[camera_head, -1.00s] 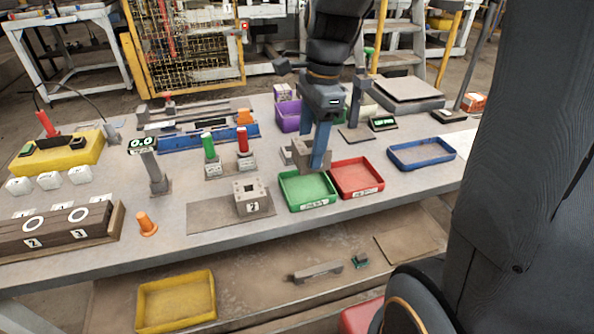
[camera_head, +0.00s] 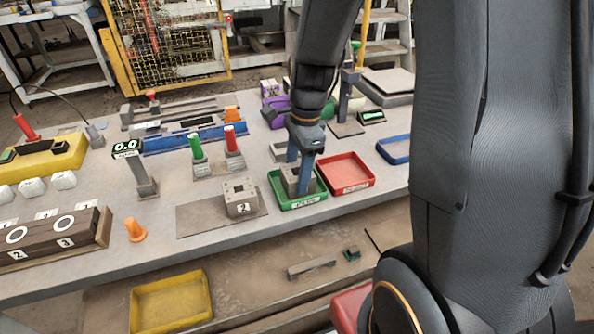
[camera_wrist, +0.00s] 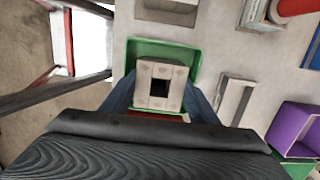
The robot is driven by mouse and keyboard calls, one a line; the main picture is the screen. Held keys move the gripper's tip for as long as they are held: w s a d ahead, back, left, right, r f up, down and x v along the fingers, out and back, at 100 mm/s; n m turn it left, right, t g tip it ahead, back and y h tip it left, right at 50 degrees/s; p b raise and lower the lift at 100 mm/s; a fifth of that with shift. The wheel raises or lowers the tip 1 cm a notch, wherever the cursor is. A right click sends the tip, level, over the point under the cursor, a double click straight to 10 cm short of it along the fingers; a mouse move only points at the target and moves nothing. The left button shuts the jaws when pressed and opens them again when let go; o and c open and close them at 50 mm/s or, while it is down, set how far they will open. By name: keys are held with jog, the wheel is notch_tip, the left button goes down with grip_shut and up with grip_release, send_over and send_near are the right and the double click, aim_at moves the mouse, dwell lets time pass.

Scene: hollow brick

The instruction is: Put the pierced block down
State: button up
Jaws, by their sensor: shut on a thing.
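The pierced block (camera_wrist: 160,84) is a grey block with a square dark hole in its top face. My gripper (camera_head: 298,182) is shut on it with blue fingers on both sides. In the head view the block (camera_head: 290,178) is at the green tray (camera_head: 300,203), within its outline. In the wrist view the green tray (camera_wrist: 185,50) surrounds the block. I cannot tell whether the block touches the tray floor. Its lower part is hidden behind the tray wall and finger.
A red tray (camera_head: 347,184) stands right beside the green one. A purple bin (camera_head: 276,115) and a blue tray (camera_head: 393,149) are nearby. The bench's front edge is close.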

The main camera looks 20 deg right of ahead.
jog(key=shift+f, duration=0.15)
jog(key=o, duration=1)
notch_tip(320, 180, up, 12)
jog(key=d+b, duration=0.1)
jog(key=s+f+n, duration=0.3)
jog(key=n, duration=0.2)
jog(key=s+f+n+h, duration=0.1)
jog(key=s+f+n, duration=0.1)
jog(key=n, duration=0.4)
jog(key=s+a+f+n, duration=0.1)
jog(key=s+f+n, duration=0.2)
jog(key=n, duration=0.2)
jog(key=shift+s+f+t, duration=0.3)
jog(key=shift+f, duration=0.1)
jog(key=shift+s+f+n, duration=0.35)
jog(key=shift+s+n, duration=0.05)
jog(key=shift+n, duration=0.7)
